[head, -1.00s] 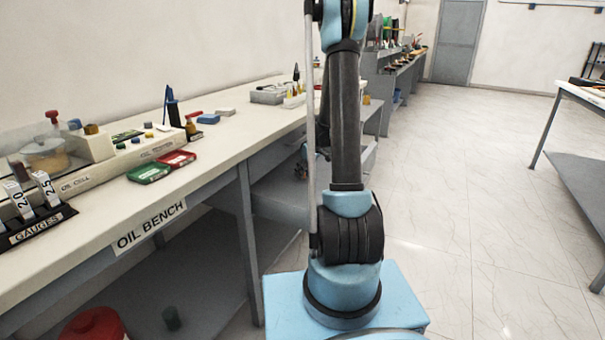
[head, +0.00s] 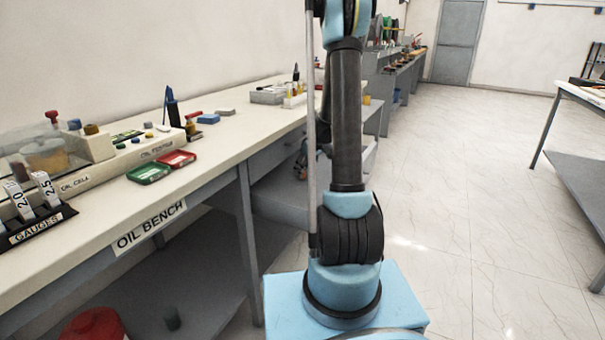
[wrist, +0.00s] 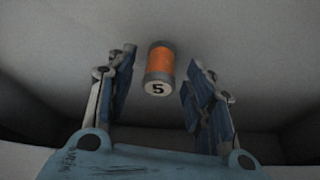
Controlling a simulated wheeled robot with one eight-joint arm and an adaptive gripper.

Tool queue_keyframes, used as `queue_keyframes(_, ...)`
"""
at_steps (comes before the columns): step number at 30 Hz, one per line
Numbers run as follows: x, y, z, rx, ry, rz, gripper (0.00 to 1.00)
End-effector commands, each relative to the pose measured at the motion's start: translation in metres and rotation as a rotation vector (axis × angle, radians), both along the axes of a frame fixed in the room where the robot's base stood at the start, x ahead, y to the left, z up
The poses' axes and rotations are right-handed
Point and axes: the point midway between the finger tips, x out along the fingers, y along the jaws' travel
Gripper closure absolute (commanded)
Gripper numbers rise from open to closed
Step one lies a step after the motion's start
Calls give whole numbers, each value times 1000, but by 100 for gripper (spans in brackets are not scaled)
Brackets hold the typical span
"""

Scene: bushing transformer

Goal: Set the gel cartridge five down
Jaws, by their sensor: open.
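The gel cartridge five (wrist: 160,62) shows in the wrist view, an orange cylinder with grey ends and a "5" on its near end face. It lies on a grey surface (wrist: 235,45). My gripper (wrist: 157,70) is open, with one blue finger on each side of the cartridge. Gaps show between the cartridge and both fingers. In the head view I cannot make out the cartridge, and the gripper's fingers are hidden behind my arm.
The oil bench (head: 228,150) runs along the left, with a green tray (head: 149,173), a red tray (head: 178,158) and a gauges rack (head: 38,222) on it. Another table (head: 590,97) stands at the right. The floor (head: 450,220) between is clear.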

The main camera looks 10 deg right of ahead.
Motion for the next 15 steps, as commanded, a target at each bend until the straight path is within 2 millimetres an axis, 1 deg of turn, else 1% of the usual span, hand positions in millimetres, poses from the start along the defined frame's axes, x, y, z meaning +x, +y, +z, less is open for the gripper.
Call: queue_keyframes(15, -22, -17, 65, 0, 0, -1, 52)
